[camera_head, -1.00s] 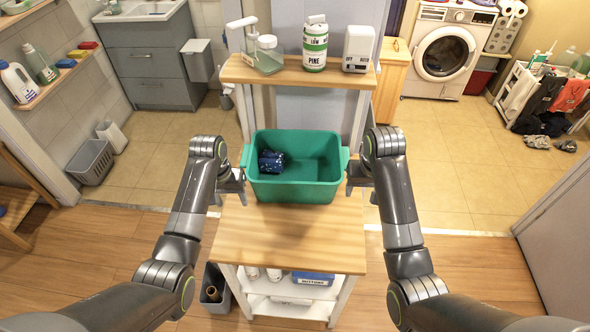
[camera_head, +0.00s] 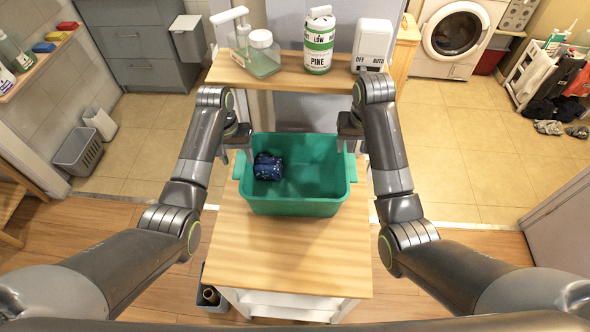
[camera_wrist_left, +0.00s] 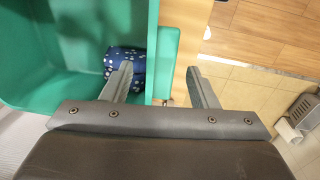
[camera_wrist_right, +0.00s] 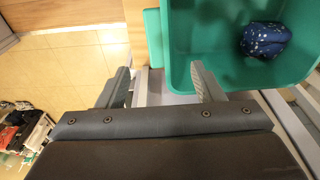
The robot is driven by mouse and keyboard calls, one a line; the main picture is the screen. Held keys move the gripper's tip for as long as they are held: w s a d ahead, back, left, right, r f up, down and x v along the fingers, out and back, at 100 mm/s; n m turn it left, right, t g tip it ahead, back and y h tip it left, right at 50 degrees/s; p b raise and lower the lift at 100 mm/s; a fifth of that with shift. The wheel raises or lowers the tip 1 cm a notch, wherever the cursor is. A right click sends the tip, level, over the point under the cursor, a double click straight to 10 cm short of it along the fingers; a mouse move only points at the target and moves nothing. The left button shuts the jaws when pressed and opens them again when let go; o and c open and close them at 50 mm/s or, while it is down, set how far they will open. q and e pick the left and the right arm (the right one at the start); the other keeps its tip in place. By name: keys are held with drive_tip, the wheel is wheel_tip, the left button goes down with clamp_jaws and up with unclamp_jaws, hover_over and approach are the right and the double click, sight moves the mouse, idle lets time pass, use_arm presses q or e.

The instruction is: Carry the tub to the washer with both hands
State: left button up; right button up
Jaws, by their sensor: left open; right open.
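The green tub (camera_head: 295,207) stands upright on the wooden top of a cart, with a dark blue spotted cloth (camera_head: 267,167) inside at its left. My left gripper (camera_head: 240,150) is open at the tub's far left corner. In the left wrist view the tub's left handle (camera_wrist_left: 164,60) lies between the lines of the two fingers. My right gripper (camera_head: 350,146) is open at the far right corner, and the right handle (camera_wrist_right: 154,38) lies likewise in the right wrist view. Neither gripper holds anything. The washer (camera_head: 455,35) stands at the back right, its round door closed.
A wooden shelf (camera_head: 290,82) with a soap pump, a PINE canister (camera_head: 319,45) and a white dispenser (camera_head: 373,45) is just beyond the tub. A grey basket (camera_head: 80,152) is at left. The tiled floor at right is open up to a clothes rack (camera_head: 545,70).

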sight(241, 167)
use_arm(q)
drive_tip(key=shift+s+r, duration=0.3)
drive_tip(key=shift+s, duration=0.2)
drive_tip(key=shift+f, duration=0.25)
drive_tip(key=f, duration=0.7)
drive_tip(key=shift+w+d+f, duration=0.1)
drive_tip(key=shift+w+d, duration=0.05)
drive_tip(key=shift+d, duration=0.2)
use_arm(e)
drive_tip(key=f, duration=0.7)
drive_tip(key=w+f, duration=0.1)
drive_tip(key=f, duration=0.3)
drive_tip(key=shift+f, duration=0.3)
use_arm(q)
drive_tip(key=shift+c, duration=0.3)
use_arm(e)
drive_tip(key=shift+c, duration=0.3)
use_arm(q)
drive_tip(key=c, duration=0.9)
use_arm(e)
drive_tip(key=c, duration=1)
use_arm(q)
clamp_jaws()
use_arm(e)
drive_tip(key=shift+c, duration=1.1)
drive_tip(key=shift+w, duration=0.1)
